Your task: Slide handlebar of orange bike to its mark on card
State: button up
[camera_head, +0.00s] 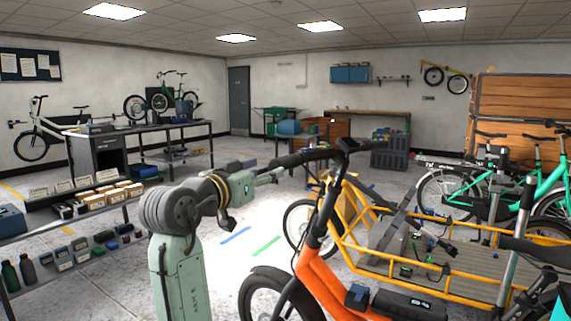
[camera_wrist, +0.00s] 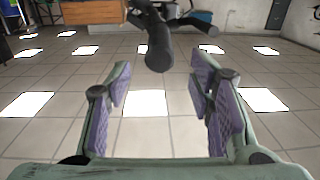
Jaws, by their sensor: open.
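The orange bike (camera_head: 322,276) stands at the front centre of the head view. Its black handlebar (camera_head: 308,154) sits on top of the orange stem, with one grip end pointing left toward my gripper (camera_head: 262,172). In the wrist view my gripper (camera_wrist: 160,72) is open, with purple pads on both fingers. The black grip end of the handlebar (camera_wrist: 159,50) points at the camera, seen between the fingertips, with clear space on both sides. I cannot tell whether it reaches in between the pads. I cannot make out the card or its mark.
A yellow cargo frame with a wooden deck (camera_head: 385,262) lies behind and right of the orange bike. Teal bikes (camera_head: 497,183) stand at the right. A shelf (camera_head: 75,226) with boxes and bottles is at the left. The floor (camera_head: 215,268) between has blue and green stripes.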

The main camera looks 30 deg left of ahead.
aim_at(285, 162)
jog(key=w+p, duration=0.2)
jog(key=w, duration=0.8)
jog(key=shift+w, duration=0.2)
grip_shut()
dwell(0.5)
